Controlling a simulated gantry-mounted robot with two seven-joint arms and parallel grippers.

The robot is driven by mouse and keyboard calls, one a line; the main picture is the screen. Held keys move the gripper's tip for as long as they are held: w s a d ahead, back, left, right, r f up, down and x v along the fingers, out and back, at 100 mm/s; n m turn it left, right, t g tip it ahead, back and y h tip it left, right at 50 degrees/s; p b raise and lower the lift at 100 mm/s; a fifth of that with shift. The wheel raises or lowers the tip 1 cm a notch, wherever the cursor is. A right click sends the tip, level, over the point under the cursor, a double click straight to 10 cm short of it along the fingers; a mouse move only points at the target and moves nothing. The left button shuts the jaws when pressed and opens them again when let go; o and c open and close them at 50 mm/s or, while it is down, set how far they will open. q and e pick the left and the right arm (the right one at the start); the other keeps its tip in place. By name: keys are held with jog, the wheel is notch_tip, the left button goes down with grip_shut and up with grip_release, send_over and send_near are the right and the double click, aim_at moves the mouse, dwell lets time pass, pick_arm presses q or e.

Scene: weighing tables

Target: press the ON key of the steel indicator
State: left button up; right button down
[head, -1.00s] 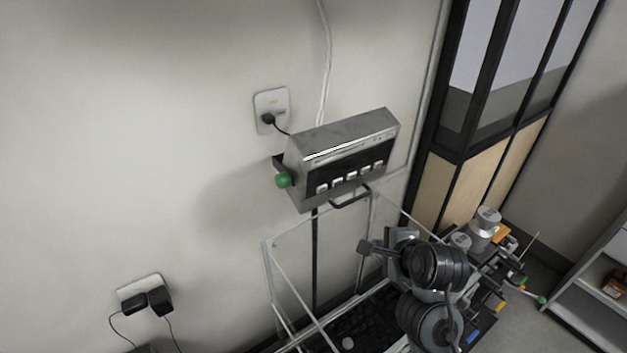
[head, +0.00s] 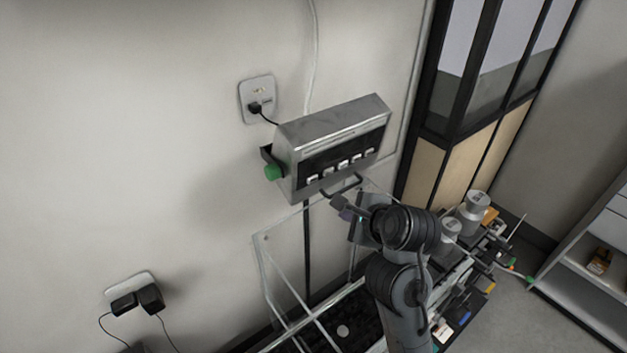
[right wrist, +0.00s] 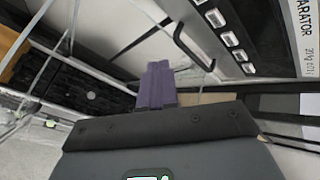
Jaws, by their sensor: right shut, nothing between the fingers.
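The steel indicator (head: 332,135) is a box on the wall, with a dark front panel, a row of pale keys (head: 342,166) and a green knob (head: 273,172) on its left side. The right wrist view shows several of its keys (right wrist: 229,39) at the upper right; which one is ON I cannot tell. My right gripper (head: 334,199) is shut and empty, just below the indicator near its black handle (head: 346,187). Its purple fingertips (right wrist: 156,80) also show in the right wrist view, apart from the keys. My left gripper is not in view.
A clear-sided frame (head: 262,262) stands below the indicator. Metal weights (head: 474,206) and small items crowd a table at the right. Wall sockets with plugs (head: 258,104) sit left of the indicator and at lower left (head: 137,298). A shelf (head: 590,262) stands at far right.

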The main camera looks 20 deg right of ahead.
aim_at(313, 179)
jog(key=w+a+r, duration=0.1)
jog(key=w+a, duration=0.1)
jog(key=w, duration=0.5)
jog(key=shift+w+a, duration=0.3)
jog(key=shift+a, duration=0.1)
dwell(0.8)
dwell(0.7)
jog(key=shift+r, duration=0.1)
jog(key=shift+w+a+p, duration=0.15)
jog(key=shift+w+p, duration=0.2)
dwell(0.4)
